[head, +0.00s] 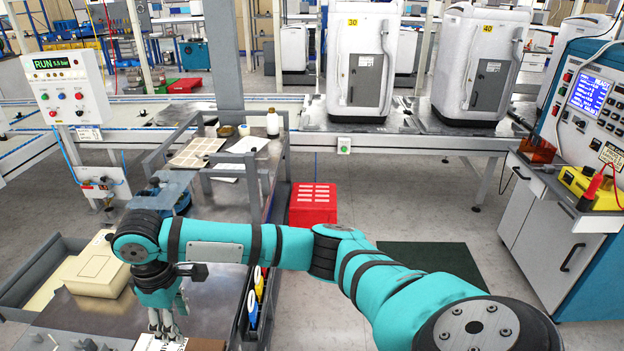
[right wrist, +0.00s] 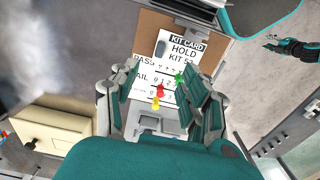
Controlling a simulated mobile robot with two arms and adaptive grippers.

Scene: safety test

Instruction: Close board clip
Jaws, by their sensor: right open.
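A brown clipboard (right wrist: 145,28) with a white kit card (right wrist: 184,50) lies below my right gripper in the right wrist view. A pale metal bar (right wrist: 188,12) at the board's top edge looks like the clip; I cannot tell how far it is closed. My right gripper (right wrist: 165,92) points down over the card, its fingers apart with nothing held between them. In the head view this gripper (head: 166,332) is at the bottom edge, over the card, and the board is mostly cut off. What looks like my left gripper (right wrist: 275,43) is small over the floor.
Small red (right wrist: 160,91), yellow (right wrist: 155,105) and green (right wrist: 179,78) pieces show between the fingers in the wrist view. A cream box (head: 95,272) stands on the metal bench left of the gripper. A red crate (head: 313,204) is on the floor behind my arm.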

